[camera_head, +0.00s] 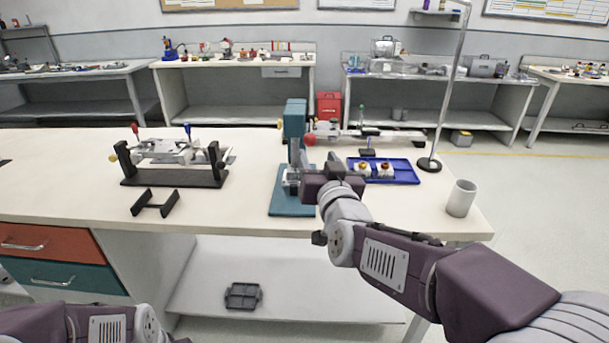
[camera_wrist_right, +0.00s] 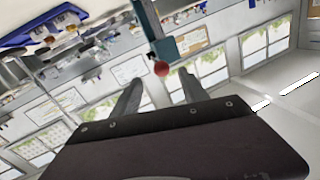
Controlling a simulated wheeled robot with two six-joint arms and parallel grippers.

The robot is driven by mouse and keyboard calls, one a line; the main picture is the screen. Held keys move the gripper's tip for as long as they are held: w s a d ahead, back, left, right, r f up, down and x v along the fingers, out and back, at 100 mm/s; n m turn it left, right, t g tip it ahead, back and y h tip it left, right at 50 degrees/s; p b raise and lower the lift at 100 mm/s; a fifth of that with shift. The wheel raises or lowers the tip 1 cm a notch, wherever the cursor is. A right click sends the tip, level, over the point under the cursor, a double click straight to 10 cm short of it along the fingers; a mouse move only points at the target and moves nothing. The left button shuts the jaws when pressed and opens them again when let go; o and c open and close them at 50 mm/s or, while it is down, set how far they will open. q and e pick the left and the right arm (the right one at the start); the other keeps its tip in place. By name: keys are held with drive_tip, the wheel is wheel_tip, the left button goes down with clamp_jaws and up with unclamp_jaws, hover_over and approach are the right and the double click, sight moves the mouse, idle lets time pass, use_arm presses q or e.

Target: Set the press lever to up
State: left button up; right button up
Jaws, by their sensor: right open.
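The teal press (camera_head: 295,125) stands on the table on its flat teal base. Its lever ends in a red ball knob (camera_head: 310,140) beside the upper part of the column. My right gripper (camera_head: 297,178) is in front of the press, lower than the knob, and partly hides the press's lower part. In the right wrist view the two fingers (camera_wrist_right: 160,92) are apart with nothing between them, and the red knob (camera_wrist_right: 162,68) shows beyond them. Whether a finger touches the press I cannot tell. The left arm shows at the bottom left; its gripper is out of view.
A blue tray (camera_head: 402,176) with small parts lies right of the press, near a stand pole (camera_head: 446,95) and a grey cup (camera_head: 461,198). A dark fixture (camera_head: 175,180) and a small black bracket (camera_head: 155,205) are on the left. The table between them is clear.

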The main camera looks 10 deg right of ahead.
sight(311, 144)
drive_tip(key=w, duration=0.8)
drive_tip(key=shift+w+d+r+b, duration=0.1)
drive_tip(key=shift+w+d+b, duration=0.1)
drive_tip(key=shift+w+b, duration=0.15)
clamp_jaws()
idle(1.0)
